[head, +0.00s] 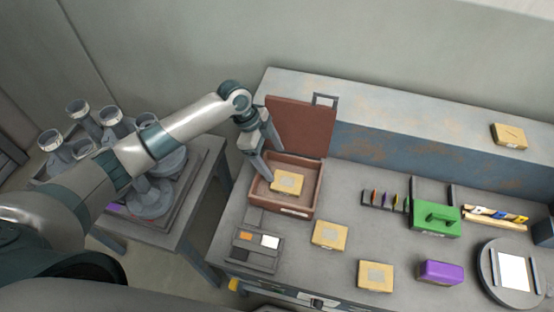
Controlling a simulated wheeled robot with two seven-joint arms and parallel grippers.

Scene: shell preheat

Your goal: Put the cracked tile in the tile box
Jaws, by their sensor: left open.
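The tile box (312,201) is a red-brown box with its lid (301,128) standing open at the back. A yellow tile (287,182) with a grey patch lies inside it. My left gripper (273,165) is open over the box's back left part, its fingers pointing down, near the tile but not closed on it. Two similar yellow tiles with grey patches lie on the table, one near the box (329,235) and one nearer the front (376,276). Another yellow tile (509,135) with a dark, crack-like line lies on the raised back ledge. My right gripper is out of view.
A grey tray (256,256) with small orange and white pieces sits before the box. To the right are a green case (435,219), a purple block (440,272), a small rack (385,201), a wooden holder (495,216) and a round plate (511,273). A side table with grey cups (111,117) stands left.

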